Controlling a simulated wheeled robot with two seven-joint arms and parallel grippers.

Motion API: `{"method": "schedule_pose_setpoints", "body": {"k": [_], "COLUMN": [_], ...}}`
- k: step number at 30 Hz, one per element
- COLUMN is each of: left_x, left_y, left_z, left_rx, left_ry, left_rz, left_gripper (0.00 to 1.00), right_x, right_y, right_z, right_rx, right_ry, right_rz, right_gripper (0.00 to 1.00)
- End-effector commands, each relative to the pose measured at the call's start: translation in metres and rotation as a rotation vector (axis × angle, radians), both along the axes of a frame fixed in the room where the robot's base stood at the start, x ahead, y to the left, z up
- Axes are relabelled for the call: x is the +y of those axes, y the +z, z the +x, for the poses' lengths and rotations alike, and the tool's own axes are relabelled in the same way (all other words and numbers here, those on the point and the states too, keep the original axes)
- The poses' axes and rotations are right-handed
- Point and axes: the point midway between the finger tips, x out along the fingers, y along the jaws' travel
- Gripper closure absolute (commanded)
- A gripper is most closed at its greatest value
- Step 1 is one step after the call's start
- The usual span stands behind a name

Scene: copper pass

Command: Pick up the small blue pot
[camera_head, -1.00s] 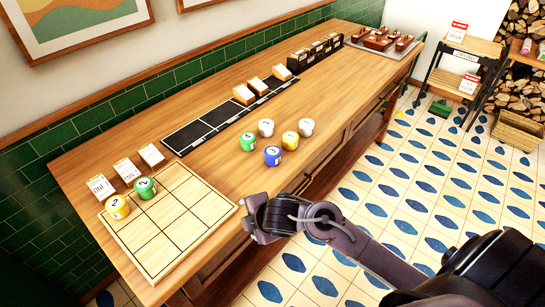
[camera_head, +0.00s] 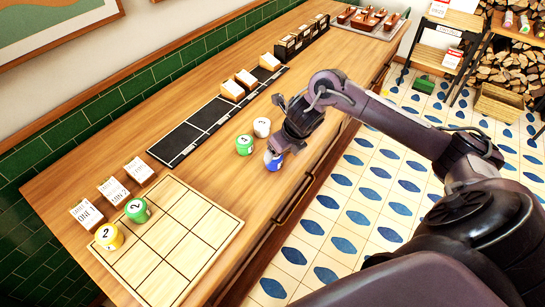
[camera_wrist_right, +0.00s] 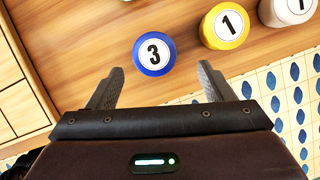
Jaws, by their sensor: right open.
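The small blue pot (camera_head: 273,161) stands on the wooden counter in the head view, partly hidden by my right gripper (camera_head: 288,146). In the right wrist view the blue pot (camera_wrist_right: 153,54) shows a white disc with a 3. My right gripper (camera_wrist_right: 160,78) is open. Its two fingers point toward the blue pot, which appears just beyond the fingertips and between their lines. I see no contact. My left gripper is not in view.
A yellow pot marked 1 (camera_wrist_right: 225,27) and a white pot (camera_wrist_right: 290,8) stand close by the blue pot. A green pot (camera_head: 244,145) is near it too. A gridded board (camera_head: 165,270) holds a green and a yellow pot. Black trays (camera_head: 190,140) lie behind.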

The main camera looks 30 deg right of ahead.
Motion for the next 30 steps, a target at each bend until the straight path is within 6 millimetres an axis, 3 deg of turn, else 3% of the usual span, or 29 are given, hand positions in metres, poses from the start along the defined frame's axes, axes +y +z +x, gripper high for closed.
{"method": "schedule_pose_setpoints", "body": {"k": [3, 6, 12, 16, 20, 30], "left_x": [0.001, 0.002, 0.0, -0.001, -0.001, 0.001], "left_y": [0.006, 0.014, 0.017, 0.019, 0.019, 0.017], "left_z": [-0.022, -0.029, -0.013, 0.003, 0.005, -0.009], "left_rx": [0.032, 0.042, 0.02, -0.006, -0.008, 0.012], "left_ry": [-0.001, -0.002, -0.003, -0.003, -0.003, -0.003], "left_rz": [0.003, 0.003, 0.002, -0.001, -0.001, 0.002], "left_gripper": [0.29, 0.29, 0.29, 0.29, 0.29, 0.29], "right_x": [0.004, 0.009, 0.01, 0.01, 0.01, 0.009], "right_y": [-0.011, -0.023, -0.047, -0.05, -0.05, -0.049], "right_z": [0.006, 0.013, 0.023, 0.024, 0.024, 0.024], "right_rx": [0.003, 0.003, 0.0, -0.001, -0.001, -0.002], "right_ry": [-0.003, -0.003, -0.005, -0.002, -0.002, -0.003], "right_rz": [0.003, 0.004, 0.001, 0.0, 0.0, 0.0], "right_gripper": [0.25, 0.25, 0.25, 0.25, 0.25, 0.7]}}
